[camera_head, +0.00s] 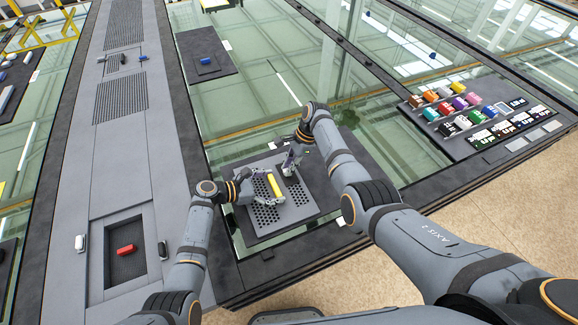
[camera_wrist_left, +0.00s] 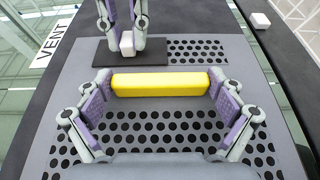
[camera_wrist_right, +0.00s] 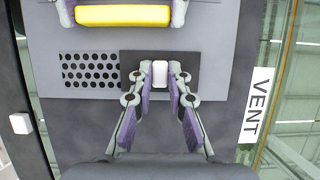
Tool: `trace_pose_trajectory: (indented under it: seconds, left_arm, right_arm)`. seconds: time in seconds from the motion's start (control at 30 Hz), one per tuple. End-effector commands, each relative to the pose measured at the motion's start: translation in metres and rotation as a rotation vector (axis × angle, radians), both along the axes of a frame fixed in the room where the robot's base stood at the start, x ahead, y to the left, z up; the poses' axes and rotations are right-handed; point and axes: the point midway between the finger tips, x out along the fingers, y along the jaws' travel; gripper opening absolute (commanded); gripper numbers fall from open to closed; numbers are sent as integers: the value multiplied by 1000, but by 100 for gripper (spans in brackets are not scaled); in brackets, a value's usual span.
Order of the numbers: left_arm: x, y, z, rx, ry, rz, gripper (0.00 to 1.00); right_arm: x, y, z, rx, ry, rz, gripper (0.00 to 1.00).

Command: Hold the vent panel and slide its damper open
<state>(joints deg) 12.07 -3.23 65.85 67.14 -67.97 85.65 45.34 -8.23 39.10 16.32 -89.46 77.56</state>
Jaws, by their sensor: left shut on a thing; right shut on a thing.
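The grey vent panel (camera_head: 256,228) lies on the glazed frame, with dark perforated holes on its face. A yellow bar handle (camera_head: 275,186) stands on it; the handle also shows in the left wrist view (camera_wrist_left: 160,85). My left gripper (camera_head: 257,188) is shut on the yellow bar, one finger at each end (camera_wrist_left: 160,88). The dark damper plate (camera_wrist_right: 208,74) with a small white knob (camera_wrist_right: 160,74) covers part of the second hole field. My right gripper (camera_head: 288,168) is shut on the white knob, fingers on both sides (camera_wrist_right: 160,80). Several holes show uncovered beside the plate.
A "VENT" label (camera_wrist_right: 256,105) sits beside the panel. A dark tray (camera_head: 462,150) with several coloured blocks stands at the right. A red block (camera_head: 125,250) lies in a recess at the left. A small white block (camera_wrist_right: 20,123) is on the dark frame.

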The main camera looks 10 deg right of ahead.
Motion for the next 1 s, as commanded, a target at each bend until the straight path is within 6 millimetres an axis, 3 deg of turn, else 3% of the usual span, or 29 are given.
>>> trace_pose_trajectory:
  seconds: [0.37,0.8,1.0]
  left_arm:
    - [0,0,0,0,0,1,42]
    - [0,0,0,0,0,1,42]
    - [1,1,0,1,0,2,42]
  right_arm:
    - [-2,-1,-1,0,1,-1,0]
    - [-55,-17,-2,-2,2,0,0]
    - [-62,-20,0,-3,2,1,0]
